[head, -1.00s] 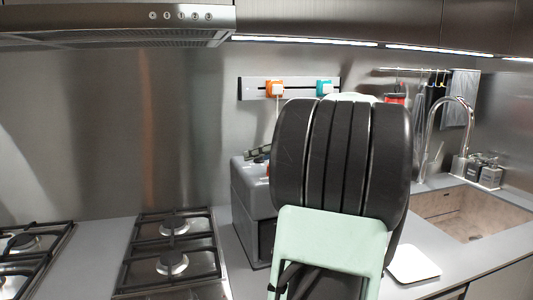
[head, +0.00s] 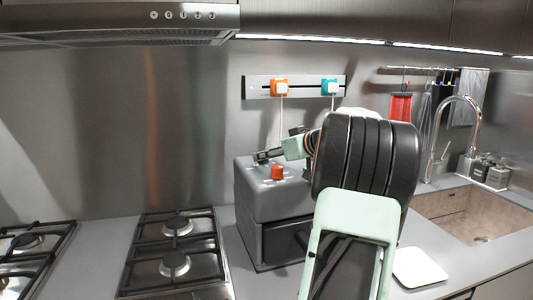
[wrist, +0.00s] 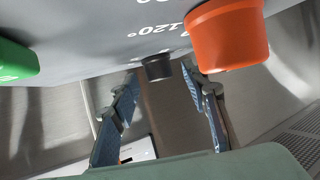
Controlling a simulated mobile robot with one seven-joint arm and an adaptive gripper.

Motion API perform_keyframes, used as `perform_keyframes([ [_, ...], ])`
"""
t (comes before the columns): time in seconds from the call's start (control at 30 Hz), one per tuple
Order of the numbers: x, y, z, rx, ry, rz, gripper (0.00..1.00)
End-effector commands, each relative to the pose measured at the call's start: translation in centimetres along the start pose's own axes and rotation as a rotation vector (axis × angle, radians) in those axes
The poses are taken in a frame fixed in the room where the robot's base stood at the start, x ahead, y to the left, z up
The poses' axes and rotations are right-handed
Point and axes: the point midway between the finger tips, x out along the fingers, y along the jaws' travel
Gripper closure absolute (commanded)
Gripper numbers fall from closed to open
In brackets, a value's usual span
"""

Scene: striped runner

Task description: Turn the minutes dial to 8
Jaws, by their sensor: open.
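A grey box-shaped appliance (head: 275,212) stands on the counter with an orange dial (head: 277,172) on its top. In the wrist view the orange dial (wrist: 229,35) is at upper right, near a white "120°" marking. A green dial (wrist: 14,60) is at the left edge and a small dark knob (wrist: 158,67) lies between them. I cannot tell which is the minutes dial or read its setting. My gripper (head: 266,155) is above the appliance's top, near its back. In the wrist view my gripper (wrist: 160,85) is open, and the dark knob appears between its fingertips.
Gas hobs (head: 175,250) are at left. A wall rail with an orange plug (head: 280,88) and a teal plug (head: 330,88) is behind, cords hanging down. A white board (head: 418,266) and a sink (head: 465,215) are at right.

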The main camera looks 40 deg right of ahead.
Motion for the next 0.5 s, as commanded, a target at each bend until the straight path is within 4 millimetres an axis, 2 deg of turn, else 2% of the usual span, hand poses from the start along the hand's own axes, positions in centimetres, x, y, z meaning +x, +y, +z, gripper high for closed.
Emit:
perform_keyframes([
  [0.13, 0.87, -0.04, -0.03, 0.0, 0.0, 0.0, 0.58],
  [0.4, 0.97, -0.02, 0.01, 0.0, 0.0, 0.0, 0.58],
  [0.5, 0.96, -0.02, 0.02, 0.0, 0.0, 0.001, 0.69],
])
